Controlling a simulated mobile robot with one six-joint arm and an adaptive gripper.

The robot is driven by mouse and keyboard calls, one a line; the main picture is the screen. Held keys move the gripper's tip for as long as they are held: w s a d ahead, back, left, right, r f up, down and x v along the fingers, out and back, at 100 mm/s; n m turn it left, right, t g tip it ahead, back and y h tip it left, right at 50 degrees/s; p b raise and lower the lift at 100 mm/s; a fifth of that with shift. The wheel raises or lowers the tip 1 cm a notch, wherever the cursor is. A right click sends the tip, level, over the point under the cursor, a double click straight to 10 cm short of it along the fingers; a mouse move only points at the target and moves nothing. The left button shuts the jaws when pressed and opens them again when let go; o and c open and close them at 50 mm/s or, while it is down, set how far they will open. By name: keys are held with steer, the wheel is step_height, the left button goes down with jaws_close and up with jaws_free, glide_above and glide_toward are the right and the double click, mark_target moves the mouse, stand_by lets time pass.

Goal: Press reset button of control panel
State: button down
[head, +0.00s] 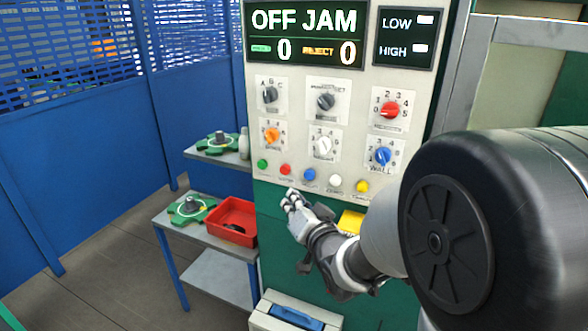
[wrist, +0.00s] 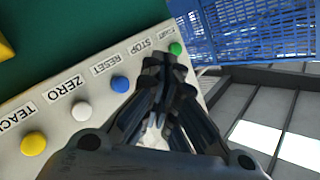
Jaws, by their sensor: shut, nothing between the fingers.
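The control panel (head: 300,140) is a pale upright face with a row of coloured buttons along its lower edge. The reset button is blue (head: 309,174); in the wrist view it (wrist: 120,84) sits beside the RESET label (wrist: 108,65), left of my fingers. My gripper (head: 292,198) is shut and empty, just below the button row in the head view. In the wrist view its fingertips (wrist: 166,66) lie over the place by the STOP label, hiding the red button (head: 285,169) there. Whether the fingertips touch the panel cannot be told.
Green (head: 262,163), white (head: 335,180) and yellow (head: 362,186) buttons share the row, with knobs above. The display (head: 303,33) reads OFF JAM. A red tray (head: 232,222) and green parts sit on shelves at left. Blue fencing (head: 75,150) stands behind.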

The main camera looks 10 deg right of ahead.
steer(key=shift+w+d+p, duration=0.2)
steer(key=shift+w+d, duration=0.7)
steer(key=shift+w, duration=0.3)
steer(key=shift+w+d+p, duration=0.2)
steer(key=shift+w+d, duration=0.65)
steer(key=shift+w, duration=0.35)
steer(key=shift+w+d, duration=0.1)
steer(key=shift+w+d, duration=0.15)
steer(key=shift+w, duration=0.1)
steer(key=shift+w+d, duration=0.3)
steer(key=shift+w, duration=0.05)
stand_by(0.4)
steer(key=shift+s+a, duration=0.1)
steer(key=shift+s+a+b, duration=0.4)
steer(key=shift+s+a, duration=0.05)
steer(key=shift+s, duration=0.15)
steer(key=s+a, duration=0.1)
steer(key=s, duration=0.1)
steer(key=s+a+b, duration=0.1)
steer(key=s+a, duration=0.1)
stand_by(0.7)
